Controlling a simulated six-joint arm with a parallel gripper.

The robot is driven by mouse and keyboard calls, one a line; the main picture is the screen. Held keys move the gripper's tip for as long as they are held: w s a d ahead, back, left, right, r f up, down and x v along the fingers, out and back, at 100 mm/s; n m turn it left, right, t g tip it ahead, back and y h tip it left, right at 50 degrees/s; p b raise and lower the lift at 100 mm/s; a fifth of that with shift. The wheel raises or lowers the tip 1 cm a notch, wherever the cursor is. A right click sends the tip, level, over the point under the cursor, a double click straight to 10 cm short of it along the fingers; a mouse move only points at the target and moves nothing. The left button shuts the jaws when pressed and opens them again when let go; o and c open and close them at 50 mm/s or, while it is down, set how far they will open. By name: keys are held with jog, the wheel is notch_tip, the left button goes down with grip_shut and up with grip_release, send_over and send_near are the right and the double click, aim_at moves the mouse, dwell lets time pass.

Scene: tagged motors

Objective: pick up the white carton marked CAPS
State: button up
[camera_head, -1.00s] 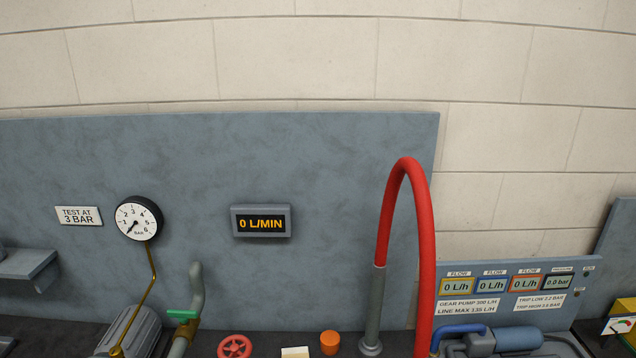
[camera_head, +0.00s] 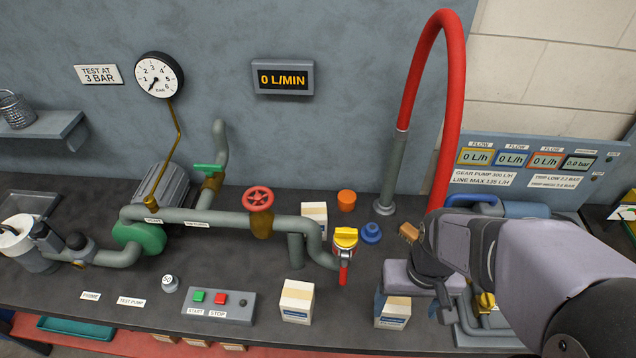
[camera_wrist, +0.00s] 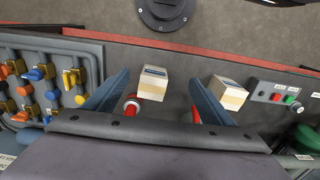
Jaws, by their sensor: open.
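Several small white and tan cartons stand on the dark bench; no marking is readable, so I cannot tell which says CAPS. One carton (camera_head: 393,315) with a blue label stands near the front edge, partly hidden by my gripper (camera_head: 409,298). Another carton (camera_head: 297,302) stands to its left, and a third carton (camera_head: 314,212) stands behind the pipe. In the wrist view, my gripper (camera_wrist: 158,78) is open, its blue fingers apart, with the blue-labelled carton (camera_wrist: 158,92) showing between them. The other front carton (camera_wrist: 229,92) lies outside the right finger.
A blue knob (camera_head: 371,233) and an orange cap (camera_head: 346,200) are behind. The start/stop box (camera_head: 219,306) is at left. A valve panel (camera_wrist: 45,80) borders the left finger's side.

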jog(key=w+a+n+t+y+b, duration=0.25)
jog(key=w+b, duration=0.45)
jog(key=w, duration=1.3)
jog(key=n+g+y+b, duration=0.1)
jog(key=n+y+b, duration=0.4)
jog(key=n+b, duration=0.55)
send_near(325, 216)
jog(key=w+d, duration=0.2)
jog(key=a+f+n+g+y+b, duration=0.1)
jog(key=a+f+n+y+b, duration=0.1)
jog(key=f, duration=0.1)
jog(key=w+a+f+n+g+y+b, duration=0.1)
jog(key=a+f+n+y+b, duration=0.1)
jog(key=a+f+b, duration=0.1)
jog(key=a+f+n+g+y+b, duration=0.1)
jog(key=a+f+n+y+b, duration=0.1)
jog(key=f, duration=0.3)
jog(key=shift+w+a+b, duration=0.25)
jog(key=shift+a+b, duration=0.1)
jog(key=shift+a, duration=0.2)
jog(key=shift+r, duration=0.1)
jog(key=shift+a, duration=0.1)
jog(key=shift+s+r+p+x, duration=0.15)
jog(key=shift+p+x, duration=0.55)
jog(key=shift+x, duration=0.95)
jog(key=shift+s+r+p+x, duration=0.1)
jog(key=shift+p+x, duration=0.6)
jog(key=shift+x, duration=0.9)
jog(key=shift+a+f, duration=0.2)
jog(key=shift+a, duration=0.15)
